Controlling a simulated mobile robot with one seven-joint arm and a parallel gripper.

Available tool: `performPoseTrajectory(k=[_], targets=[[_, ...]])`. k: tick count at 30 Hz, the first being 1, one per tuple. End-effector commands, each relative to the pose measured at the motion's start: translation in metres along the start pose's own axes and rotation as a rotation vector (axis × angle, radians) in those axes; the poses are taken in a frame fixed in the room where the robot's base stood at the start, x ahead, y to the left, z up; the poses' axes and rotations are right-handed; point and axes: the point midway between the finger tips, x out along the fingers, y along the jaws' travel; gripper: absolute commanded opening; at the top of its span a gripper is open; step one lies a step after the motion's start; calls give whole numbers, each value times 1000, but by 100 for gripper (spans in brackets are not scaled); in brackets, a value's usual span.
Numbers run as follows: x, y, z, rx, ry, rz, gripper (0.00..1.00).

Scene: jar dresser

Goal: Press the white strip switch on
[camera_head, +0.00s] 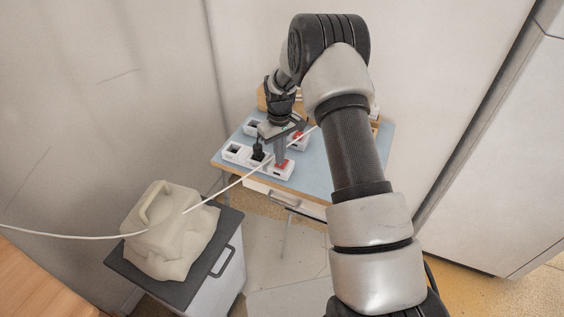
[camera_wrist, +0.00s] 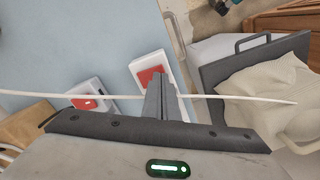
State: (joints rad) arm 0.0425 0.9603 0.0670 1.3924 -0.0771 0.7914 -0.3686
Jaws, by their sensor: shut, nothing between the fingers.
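A white strip (camera_head: 235,153) lies along the near edge of the blue table. It has dark sockets, a black plug (camera_head: 257,151) and a red switch (camera_head: 283,165) at its right end. Another white unit with a red switch (camera_head: 298,136) sits behind it. In the wrist view, one red switch (camera_wrist: 148,76) is beside my fingertips and another red switch (camera_wrist: 87,103) is to the left. My gripper (camera_head: 279,161) is shut and empty, with its fingertips over the near strip's red switch. They also show in the wrist view (camera_wrist: 160,76). I cannot tell whether they touch it.
A thin white cable (camera_head: 80,237) crosses both views, passing in front of the strip and gripper in the picture. A beige lumpy object (camera_head: 165,225) sits on a dark-topped cart (camera_head: 225,235) at left. The blue tabletop (camera_head: 345,160) is mostly clear on the right.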

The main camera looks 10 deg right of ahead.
Motion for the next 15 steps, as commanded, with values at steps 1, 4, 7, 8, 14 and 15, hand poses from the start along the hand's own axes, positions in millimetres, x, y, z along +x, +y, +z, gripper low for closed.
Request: performPoseTrajectory(k=[1,4,7,8,14,15], targets=[[0,0,0,0,0,0,0],[0,0,0,0,0,0,0],[2,0,0,0,0,0,0],[2,0,0,0,0,0,0],[5,0,0,0,0,0,0],[6,0,0,0,0,0,0]])
